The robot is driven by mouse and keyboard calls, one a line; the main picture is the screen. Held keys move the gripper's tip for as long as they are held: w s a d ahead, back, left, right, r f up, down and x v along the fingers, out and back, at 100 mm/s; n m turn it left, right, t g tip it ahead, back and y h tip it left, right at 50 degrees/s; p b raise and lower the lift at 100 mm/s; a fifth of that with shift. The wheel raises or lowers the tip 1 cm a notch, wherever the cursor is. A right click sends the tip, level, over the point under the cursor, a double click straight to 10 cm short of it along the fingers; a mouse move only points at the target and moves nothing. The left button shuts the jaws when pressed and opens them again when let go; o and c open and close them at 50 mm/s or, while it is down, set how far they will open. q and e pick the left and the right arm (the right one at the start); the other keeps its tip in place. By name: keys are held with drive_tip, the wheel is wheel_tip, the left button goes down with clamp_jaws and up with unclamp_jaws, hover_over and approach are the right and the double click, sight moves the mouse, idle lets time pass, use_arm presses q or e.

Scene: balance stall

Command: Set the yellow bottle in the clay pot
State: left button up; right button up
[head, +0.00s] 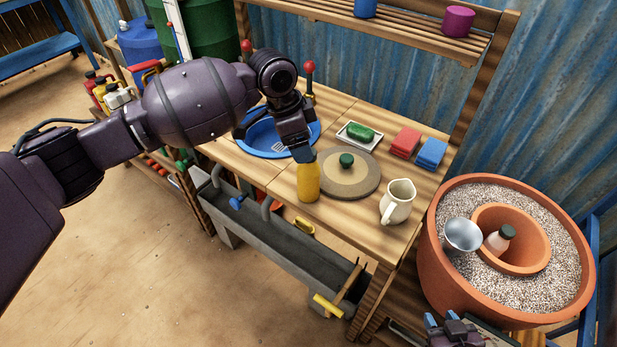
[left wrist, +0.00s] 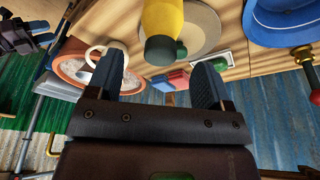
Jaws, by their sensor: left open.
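The yellow bottle (head: 308,182) stands upright near the front edge of the wooden bench. My left gripper (head: 302,152) is over it and hides its top. In the left wrist view the bottle (left wrist: 163,18) shows just past the open fingers (left wrist: 158,75), which hold nothing; its dark cap faces them. The clay pot stands at the right: a big outer pot (head: 432,262) filled with gravel and a smaller inner pot (head: 523,262). A pale bottle with a dark green cap (head: 499,239) is inside the inner pot. My right gripper (head: 456,328) is partly visible at the bottom edge.
A round lid with a green knob (head: 350,184) lies right beside the bottle. A cream jug (head: 397,203), red sponges (head: 405,142), blue sponges (head: 432,153), a soap dish (head: 359,135) and a blue basin (head: 262,143) are nearby. A metal cup (head: 462,236) rests on the gravel.

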sight(308, 175)
use_arm(q)
drive_tip(key=shift+b+x, duration=0.35)
drive_tip(key=shift+x, duration=2.55)
drive_tip(key=shift+w+d, duration=0.15)
drive_tip(key=shift+r, duration=0.1)
drive_tip(key=shift+c, duration=0.5)
drive_tip(key=c, duration=1.2)
clamp_jaws()
drive_tip(key=shift+r, duration=0.15)
